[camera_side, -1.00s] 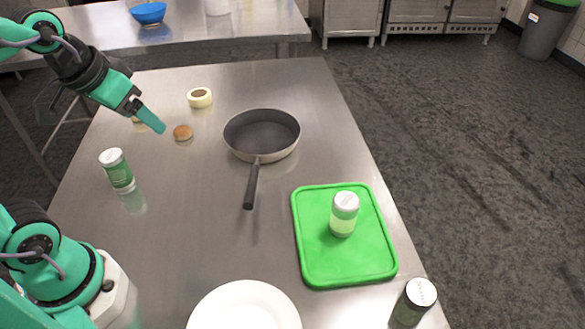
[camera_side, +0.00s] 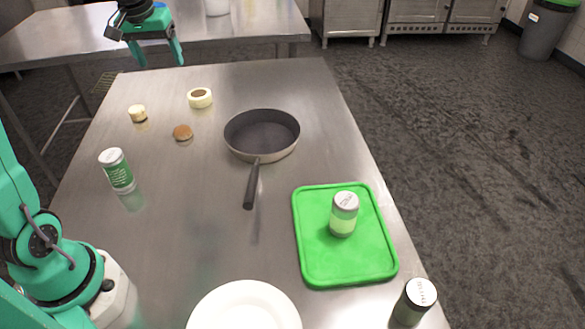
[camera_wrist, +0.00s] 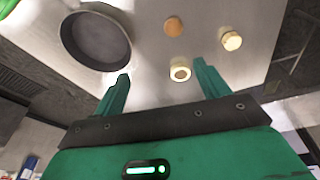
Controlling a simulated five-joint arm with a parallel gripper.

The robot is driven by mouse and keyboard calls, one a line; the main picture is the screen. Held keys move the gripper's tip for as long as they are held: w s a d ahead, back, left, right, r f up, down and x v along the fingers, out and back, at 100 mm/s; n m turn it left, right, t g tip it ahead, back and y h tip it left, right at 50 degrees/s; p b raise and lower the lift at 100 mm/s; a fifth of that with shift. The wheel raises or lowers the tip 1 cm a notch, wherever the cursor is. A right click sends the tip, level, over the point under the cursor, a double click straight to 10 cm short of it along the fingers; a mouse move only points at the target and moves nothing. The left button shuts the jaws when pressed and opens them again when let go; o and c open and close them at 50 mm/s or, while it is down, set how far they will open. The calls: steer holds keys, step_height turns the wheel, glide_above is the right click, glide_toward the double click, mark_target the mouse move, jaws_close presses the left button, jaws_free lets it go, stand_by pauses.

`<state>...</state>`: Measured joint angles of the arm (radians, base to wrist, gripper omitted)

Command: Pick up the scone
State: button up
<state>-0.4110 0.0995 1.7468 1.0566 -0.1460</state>
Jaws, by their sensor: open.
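Two small round baked pieces stand near the table's far left part. A pale yellow one, looking most like the scone (camera_side: 137,113), also shows at the upper right of the wrist view (camera_wrist: 231,40). A flatter brown bun (camera_side: 182,132) sits just nearer and to its right, also in the wrist view (camera_wrist: 173,27). I cannot be certain which is the scone. My gripper (camera_side: 162,65) is open and empty, raised near the table's far end.
A tape roll (camera_side: 199,98) lies right of the pale piece. A frying pan (camera_side: 262,136) stands right of the bun. A green-labelled shaker (camera_side: 117,172) stands nearer left. A green board (camera_side: 318,262) bears another shaker (camera_side: 344,214). A white plate (camera_side: 243,307) is near. The middle is clear.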

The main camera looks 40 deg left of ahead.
steer(key=w+a+f+n+g, duration=0.1)
steer(key=w+a+f+n, duration=0.1)
steer(key=a+f, duration=0.35)
steer(key=w+a+f+n, duration=0.1)
steer(key=w+a+f, duration=0.1)
steer(key=a, duration=0.6)
steer(key=n+g+h, duration=0.1)
steer(key=n+g, duration=0.1)
steer(key=n, duration=0.1)
glide_above(136, 108)
steer(key=f, duration=1)
steer(key=shift+d+f, duration=0.2)
steer(key=shift+f, duration=0.15)
steer(key=shift+s+a+f, duration=0.1)
steer(key=shift+f, duration=1.3)
steer(key=shift+f, duration=0.15)
steer(key=shift+f, duration=2.45)
steer(key=shift+c, duration=0.2)
steer(key=c, duration=1)
